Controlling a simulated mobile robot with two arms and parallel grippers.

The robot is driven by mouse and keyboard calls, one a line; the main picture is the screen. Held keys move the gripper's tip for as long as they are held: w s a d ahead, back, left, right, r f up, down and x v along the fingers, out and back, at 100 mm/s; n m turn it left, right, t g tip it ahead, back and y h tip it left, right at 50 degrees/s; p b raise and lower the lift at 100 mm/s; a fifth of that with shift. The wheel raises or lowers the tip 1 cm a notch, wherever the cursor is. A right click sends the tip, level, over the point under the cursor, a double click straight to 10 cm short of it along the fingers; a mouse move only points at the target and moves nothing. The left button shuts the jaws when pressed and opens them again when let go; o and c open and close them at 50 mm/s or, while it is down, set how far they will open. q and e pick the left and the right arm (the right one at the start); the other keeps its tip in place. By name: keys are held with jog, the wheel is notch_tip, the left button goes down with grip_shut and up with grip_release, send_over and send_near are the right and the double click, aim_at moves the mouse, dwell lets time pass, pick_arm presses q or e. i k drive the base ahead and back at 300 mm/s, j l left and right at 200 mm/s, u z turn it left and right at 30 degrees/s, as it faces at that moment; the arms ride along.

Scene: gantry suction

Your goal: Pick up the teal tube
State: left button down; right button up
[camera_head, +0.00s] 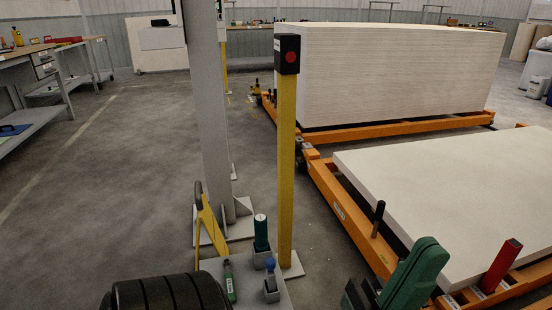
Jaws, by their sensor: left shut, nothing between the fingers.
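The teal tube (261,234) stands upright in a small grey holder on a grey shelf (246,290) at the bottom centre. Its top is pale and its lower end is hidden in the holder. My left gripper (172,293), dark and ribbed, shows at the bottom left edge, cut off by the frame. It is shut and empty, to the left of the tube and apart from it. Its fingertips are hard to make out. My right gripper is not clearly in view.
A green bottle (229,281) and a blue-topped item (270,280) stand beside the tube. A yellow post (287,170) and a grey column (212,120) rise close behind. Orange frames carry white slabs (470,185) at right, near a green tool (415,275) and red tube (500,266).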

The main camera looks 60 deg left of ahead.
aim_at(260, 221)
jog(key=i+j+u, duration=0.1)
jog(key=u, duration=1.7)
jog(key=i+u, duration=0.25)
jog(key=j, duration=0.6)
jog(key=i+u, duration=0.05)
